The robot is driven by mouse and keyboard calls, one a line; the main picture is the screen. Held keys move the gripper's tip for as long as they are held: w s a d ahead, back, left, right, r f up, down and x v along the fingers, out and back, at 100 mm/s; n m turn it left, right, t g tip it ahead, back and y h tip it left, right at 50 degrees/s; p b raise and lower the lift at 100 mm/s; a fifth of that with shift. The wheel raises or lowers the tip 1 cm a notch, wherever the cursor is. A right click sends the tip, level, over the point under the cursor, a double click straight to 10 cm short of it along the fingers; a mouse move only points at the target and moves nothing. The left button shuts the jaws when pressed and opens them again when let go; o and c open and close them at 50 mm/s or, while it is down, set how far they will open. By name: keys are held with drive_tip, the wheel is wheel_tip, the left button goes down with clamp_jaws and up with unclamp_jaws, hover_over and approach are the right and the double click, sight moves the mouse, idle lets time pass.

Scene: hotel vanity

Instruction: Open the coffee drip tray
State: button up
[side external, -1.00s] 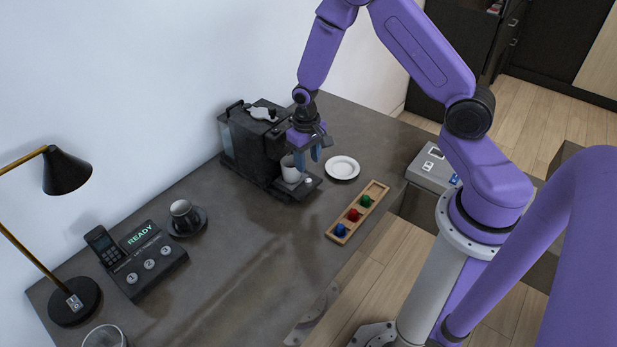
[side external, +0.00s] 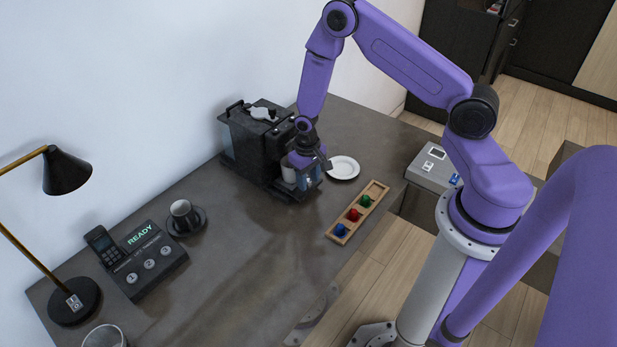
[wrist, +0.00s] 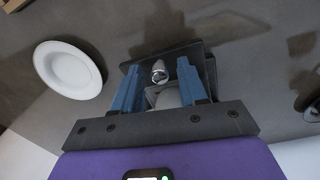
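The dark coffee machine (side external: 252,145) stands against the wall. Its black drip tray (side external: 292,196) sticks out at the front, low near the counter. In the wrist view the tray (wrist: 209,72) carries a shiny round knob (wrist: 159,71). A white cup (side external: 288,171) stands on the tray and is partly hidden by my gripper; in the wrist view the cup (wrist: 167,98) shows between the fingers. My gripper (wrist: 158,66) is open, its blue fingers on either side of the knob with gaps. In the side view my gripper (side external: 309,184) is low at the tray's front.
A white plate (side external: 343,167) lies close to the right of the gripper. A wooden holder (side external: 341,231) with coloured knobs lies near the counter edge. A cup on a dark saucer (side external: 201,228), a phone console (side external: 145,262) and a lamp (side external: 68,172) are left. The middle counter is clear.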

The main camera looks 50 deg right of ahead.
clamp_jaws()
drive_tip(key=shift+s, duration=3.85)
drive_tip(key=shift+o, duration=1.2)
unclamp_jaws()
drive_tip(key=shift+r, duration=0.1)
wheel_tip(320, 180, up, 17)
drive_tip(key=shift+a+r, duration=0.15)
drive_tip(key=shift+a, duration=0.2)
drive_tip(key=shift+w, duration=0.1)
